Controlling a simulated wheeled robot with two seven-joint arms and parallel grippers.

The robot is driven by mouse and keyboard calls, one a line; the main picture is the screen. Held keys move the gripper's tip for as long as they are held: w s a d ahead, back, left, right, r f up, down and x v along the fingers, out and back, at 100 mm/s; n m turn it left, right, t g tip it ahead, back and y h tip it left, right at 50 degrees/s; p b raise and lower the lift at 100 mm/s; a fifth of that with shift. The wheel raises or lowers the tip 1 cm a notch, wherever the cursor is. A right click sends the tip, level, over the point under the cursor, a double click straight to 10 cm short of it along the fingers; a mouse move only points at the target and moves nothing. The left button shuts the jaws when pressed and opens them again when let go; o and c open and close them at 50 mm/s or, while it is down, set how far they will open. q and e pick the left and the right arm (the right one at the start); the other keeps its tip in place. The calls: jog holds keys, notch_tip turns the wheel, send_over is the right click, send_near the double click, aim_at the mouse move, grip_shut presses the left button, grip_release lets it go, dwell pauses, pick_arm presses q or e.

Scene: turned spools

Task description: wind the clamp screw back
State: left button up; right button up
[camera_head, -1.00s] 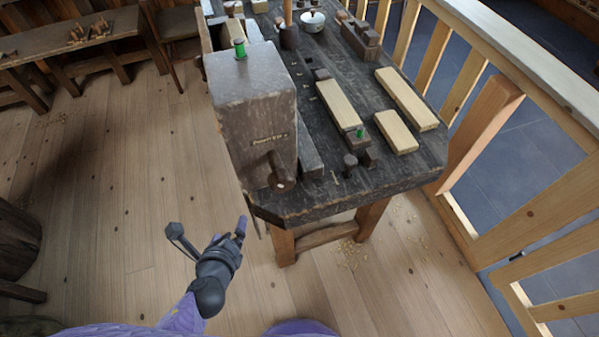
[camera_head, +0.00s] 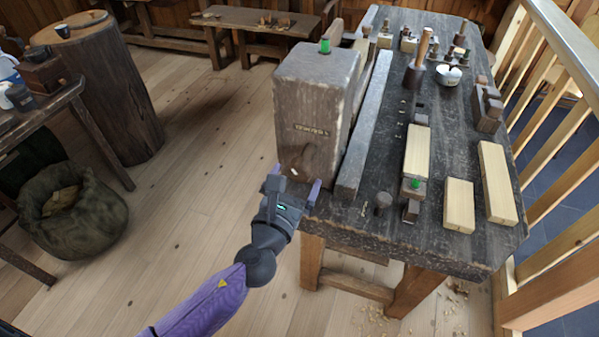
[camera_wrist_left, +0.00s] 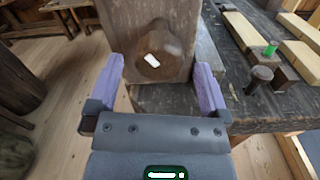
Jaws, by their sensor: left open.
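The large brown clamp block (camera_head: 315,95) stands at the left front corner of the dark workbench (camera_head: 350,215). The clamp screw's round brown end (camera_head: 301,160) sticks out low on the block's front face. In the left wrist view the screw end (camera_wrist_left: 150,45) shows near the top middle, with a pale bar tip at its centre. My left gripper (camera_head: 293,182) is open just in front of the screw. In the left wrist view its purple fingers (camera_wrist_left: 160,68) stand either side of the screw end, apart from it. My right gripper is not in view.
Pale wooden boards (camera_head: 458,205) and a small clamp with a green top (camera_head: 414,184) lie on the bench. A mallet (camera_head: 417,65) and a white bowl (camera_head: 448,76) stand farther back. A railing (camera_head: 560,90) borders the right.

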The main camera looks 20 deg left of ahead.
pick_arm(q)
jog(key=shift+w, duration=1.2)
jog(key=c, duration=1.2)
jog(key=shift+f, duration=0.1)
jog(key=shift+c, duration=0.2)
